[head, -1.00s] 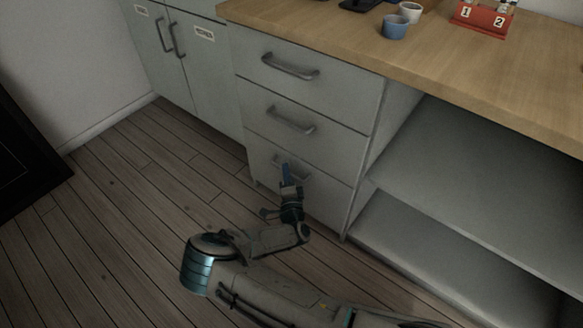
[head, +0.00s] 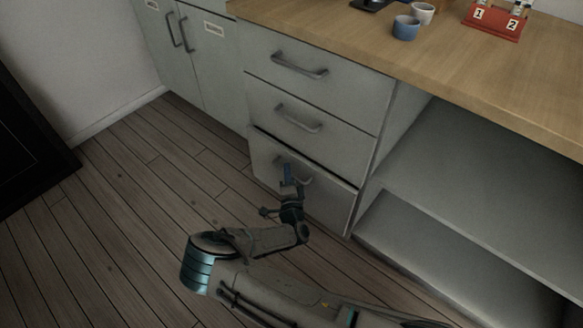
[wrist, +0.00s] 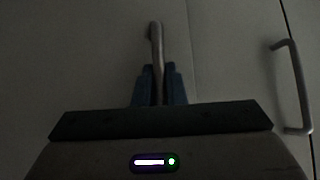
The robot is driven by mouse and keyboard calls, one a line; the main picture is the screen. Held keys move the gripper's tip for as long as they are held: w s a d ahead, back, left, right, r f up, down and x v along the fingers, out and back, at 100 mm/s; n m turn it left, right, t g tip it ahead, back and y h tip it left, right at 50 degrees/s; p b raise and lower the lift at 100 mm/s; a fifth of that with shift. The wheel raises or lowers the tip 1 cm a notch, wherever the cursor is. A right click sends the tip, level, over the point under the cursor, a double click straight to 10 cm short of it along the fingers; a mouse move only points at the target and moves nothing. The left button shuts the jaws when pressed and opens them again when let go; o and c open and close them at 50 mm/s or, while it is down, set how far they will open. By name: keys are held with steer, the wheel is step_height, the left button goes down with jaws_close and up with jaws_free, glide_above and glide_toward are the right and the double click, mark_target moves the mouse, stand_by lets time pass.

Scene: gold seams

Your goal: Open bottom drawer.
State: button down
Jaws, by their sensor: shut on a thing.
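The bottom drawer (head: 327,207) is the lowest of three grey drawers in the cabinet. It stands slightly out, with a dark gap along its top edge. Its bar handle (head: 303,179) is partly hidden by my gripper (head: 288,174) in the head view. In the wrist view, my gripper's blue fingers (wrist: 159,86) are shut around the handle (wrist: 157,45), one on each side. The handle of the drawer above (wrist: 294,85) shows at the right of the wrist view.
The middle drawer (head: 345,142) and top drawer (head: 350,97) are closed. An open shelf bay (head: 470,190) is to the right. Cupboard doors (head: 205,80) are to the left. The wooden floor (head: 130,230) in front is clear. Cups (head: 406,28) stand on the counter.

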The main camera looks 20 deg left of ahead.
steer(key=s+a+p, duration=0.2)
steer(key=s+a, duration=0.1)
steer(key=s, duration=0.5)
steer(key=s+a+p, duration=0.2)
steer(key=s+a, duration=0.2)
steer(key=s, duration=0.5)
steer(key=shift+s+p, duration=0.15)
steer(key=shift+p, duration=0.2)
steer(key=c, duration=1.8)
jaws_free()
steer(key=shift+o, duration=0.2)
steer(key=p+v, duration=0.3)
steer(key=v, duration=1)
steer(key=shift+s, duration=0.35)
steer(key=shift+d, duration=0.1)
